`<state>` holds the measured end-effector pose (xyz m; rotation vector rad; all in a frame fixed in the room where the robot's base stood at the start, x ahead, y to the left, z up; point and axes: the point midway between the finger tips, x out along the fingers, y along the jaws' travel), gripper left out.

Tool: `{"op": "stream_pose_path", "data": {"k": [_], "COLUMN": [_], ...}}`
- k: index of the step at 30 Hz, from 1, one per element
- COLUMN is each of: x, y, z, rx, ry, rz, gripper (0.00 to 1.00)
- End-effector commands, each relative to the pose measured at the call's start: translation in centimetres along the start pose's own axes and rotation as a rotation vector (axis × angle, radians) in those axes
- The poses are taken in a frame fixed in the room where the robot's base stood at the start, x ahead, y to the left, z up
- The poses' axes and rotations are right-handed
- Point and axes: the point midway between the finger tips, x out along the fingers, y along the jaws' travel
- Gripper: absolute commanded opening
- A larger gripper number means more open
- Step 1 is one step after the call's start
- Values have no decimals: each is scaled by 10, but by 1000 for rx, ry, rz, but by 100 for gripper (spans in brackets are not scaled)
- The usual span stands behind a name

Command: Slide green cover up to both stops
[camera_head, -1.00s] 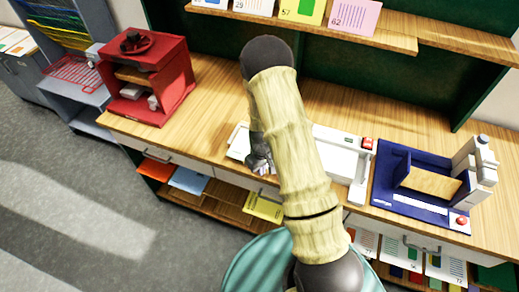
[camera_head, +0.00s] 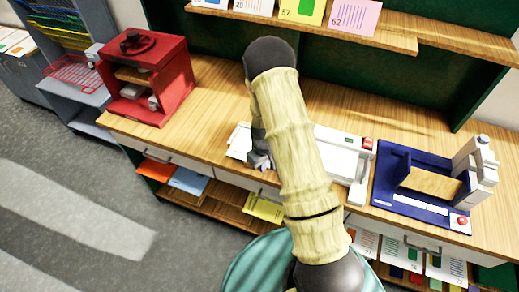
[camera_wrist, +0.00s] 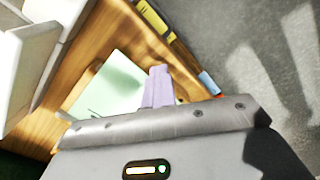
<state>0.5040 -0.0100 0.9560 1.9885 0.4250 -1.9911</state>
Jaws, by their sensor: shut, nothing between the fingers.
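The green cover (camera_wrist: 110,85) shows in the wrist view as a flat, pale green sheet on the wooden top. In the head view, a pale flat piece (camera_head: 238,142), likely the same cover, shows left of my arm, partly hidden. My gripper (camera_wrist: 158,88) is shut and empty, with its fingertips at the cover's right edge in the wrist view; I cannot tell whether they touch it. My gripper also shows in the head view (camera_head: 262,160) near the bench's front edge. The white machine (camera_head: 347,157) stands to the right, partly behind my arm. I cannot make out the two stops.
A red press (camera_head: 148,75) stands on the bench at left. A blue-based device (camera_head: 400,200) with a wooden plate stands at right. A card shelf (camera_head: 395,38) runs above the back. Open wooden bench top (camera_head: 210,105) lies between the red press and my arm.

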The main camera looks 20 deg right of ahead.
Motion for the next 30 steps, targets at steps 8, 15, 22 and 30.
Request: {"op": "stream_pose_path", "data": {"k": [8,15,22,30], "x": [0,0,-2,-28], "y": [-3,-9,-10,-10], "z": [3,6,6,6], "rx": [2,2,2,1], "ry": [1,2,2,1], "rz": [3,2,2,2], "gripper": [0,0,0,0]}}
